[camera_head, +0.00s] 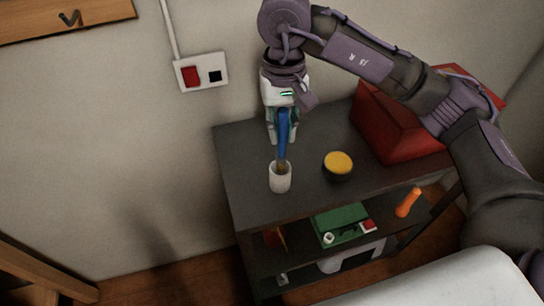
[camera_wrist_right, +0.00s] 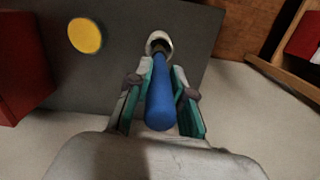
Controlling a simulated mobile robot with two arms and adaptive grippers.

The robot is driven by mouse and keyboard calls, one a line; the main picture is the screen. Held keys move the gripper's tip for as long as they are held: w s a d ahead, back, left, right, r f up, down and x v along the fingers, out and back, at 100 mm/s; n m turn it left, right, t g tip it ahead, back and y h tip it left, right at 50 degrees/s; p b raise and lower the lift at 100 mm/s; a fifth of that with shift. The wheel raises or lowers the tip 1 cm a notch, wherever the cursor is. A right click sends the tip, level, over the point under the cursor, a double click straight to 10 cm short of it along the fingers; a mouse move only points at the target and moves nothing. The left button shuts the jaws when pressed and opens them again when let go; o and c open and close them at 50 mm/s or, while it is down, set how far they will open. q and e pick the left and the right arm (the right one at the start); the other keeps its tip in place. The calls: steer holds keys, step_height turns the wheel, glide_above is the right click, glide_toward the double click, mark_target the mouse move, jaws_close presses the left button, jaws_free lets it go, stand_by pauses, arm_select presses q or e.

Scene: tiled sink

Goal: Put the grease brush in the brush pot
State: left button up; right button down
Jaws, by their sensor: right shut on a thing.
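The grease brush (camera_head: 283,135) has a blue handle and points bristles-down. My right gripper (camera_head: 283,138) is shut on its handle, above the dark shelf top. The white brush pot (camera_head: 280,182) stands upright near the left part of the shelf top. In the head view the brush's lower end overlaps the pot's mouth. In the right wrist view the blue brush (camera_wrist_right: 160,95) runs between the fingers toward the pot (camera_wrist_right: 159,40), its far end at the opening. How deep the bristles sit is hidden. My left gripper is not in view.
A round tin with a yellow top (camera_head: 339,164) stands right of the pot. A red toolbox (camera_head: 395,130) fills the right rear of the shelf top (camera_head: 240,165). A green box (camera_head: 342,224) and an orange-handled tool (camera_head: 407,202) lie lower. The wall has a socket plate (camera_head: 202,72).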

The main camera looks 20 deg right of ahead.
mark_target(281, 156)
steer(key=shift+d+f, duration=0.15)
steer(key=shift+f, duration=0.8)
step_height(281, 156, down, 4)
steer(key=shift+r+p, duration=0.2)
steer(key=shift+p, duration=0.5)
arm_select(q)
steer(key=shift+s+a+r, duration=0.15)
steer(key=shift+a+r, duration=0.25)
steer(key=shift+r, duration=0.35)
arm_select(e)
steer(key=shift+f, duration=0.1)
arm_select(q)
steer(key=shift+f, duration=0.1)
arm_select(e)
steer(key=shift+f+b, duration=0.15)
steer(key=shift+b, duration=0.15)
steer(key=c, duration=1)
jaws_free()
steer(key=shift+c, duration=0.2)
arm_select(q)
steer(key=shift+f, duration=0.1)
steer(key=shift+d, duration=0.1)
